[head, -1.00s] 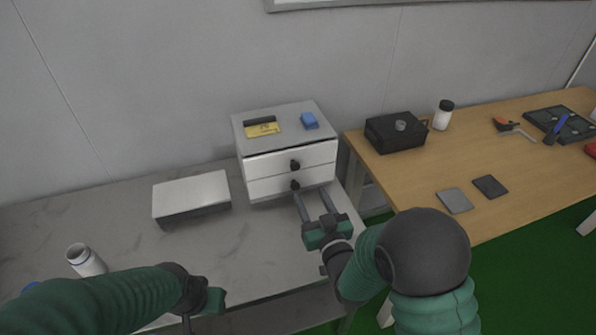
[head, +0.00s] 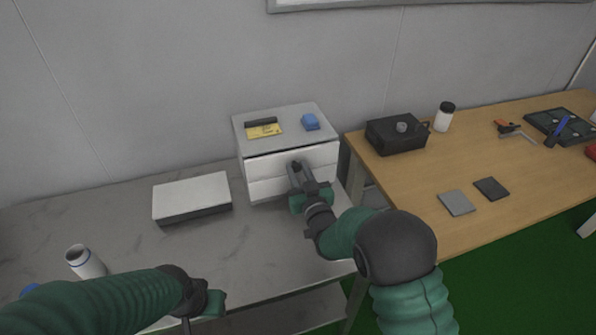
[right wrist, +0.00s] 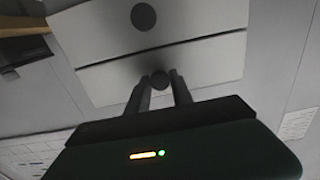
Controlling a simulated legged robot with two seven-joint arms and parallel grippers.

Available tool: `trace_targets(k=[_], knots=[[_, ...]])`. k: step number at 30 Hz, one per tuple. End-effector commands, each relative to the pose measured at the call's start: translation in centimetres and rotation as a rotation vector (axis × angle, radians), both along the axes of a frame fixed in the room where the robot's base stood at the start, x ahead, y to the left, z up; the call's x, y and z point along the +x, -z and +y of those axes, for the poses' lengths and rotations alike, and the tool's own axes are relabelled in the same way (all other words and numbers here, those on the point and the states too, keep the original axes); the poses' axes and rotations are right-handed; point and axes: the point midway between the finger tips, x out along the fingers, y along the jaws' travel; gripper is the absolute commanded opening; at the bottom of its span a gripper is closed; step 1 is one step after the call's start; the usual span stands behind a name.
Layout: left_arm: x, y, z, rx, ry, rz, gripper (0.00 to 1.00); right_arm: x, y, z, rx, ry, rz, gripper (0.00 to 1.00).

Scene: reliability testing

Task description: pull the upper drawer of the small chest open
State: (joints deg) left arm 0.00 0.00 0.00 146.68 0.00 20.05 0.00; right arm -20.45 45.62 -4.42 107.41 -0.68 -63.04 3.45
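The small white chest (head: 285,139) stands at the back right of the grey table, with two drawers, both shut. The upper drawer (head: 322,157) has a dark round knob, mostly covered by my right gripper (head: 297,168) in the head view. In the right wrist view, which looks upside down, the upper drawer's knob (right wrist: 160,80) sits between the tips of my right gripper (right wrist: 160,77). The fingers are apart, one on each side; contact is not clear. The lower drawer's knob (right wrist: 143,16) shows near the top edge there. My left gripper (head: 212,302) is low at left, fingers unclear.
A yellow card and a blue block (head: 310,122) lie on the chest. The wooden table (head: 430,178) at right holds a black case (head: 396,134) and tools.

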Motion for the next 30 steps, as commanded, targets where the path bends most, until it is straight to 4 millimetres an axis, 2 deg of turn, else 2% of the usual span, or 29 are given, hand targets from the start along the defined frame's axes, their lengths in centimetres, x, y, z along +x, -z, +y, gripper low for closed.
trace_targets(k=[1, 5, 30], knots=[[0.0, 0.0, 0.0, 0.0, 0.0, 0.0, 0.36, -0.01, 0.01, 0.04, 0.0, -0.001, 0.0, 0.17], [0.0, 0.0, 0.0, 0.0, 0.0, 0.0, 0.36, -0.02, 0.02, 0.04, 0.0, -0.001, 0.0, 0.0], [0.0, 0.0, 0.0, 0.0, 0.0, 0.0, 0.36, -0.05, 0.05, 0.06, 0.0, -0.001, 0.001, 0.0]])
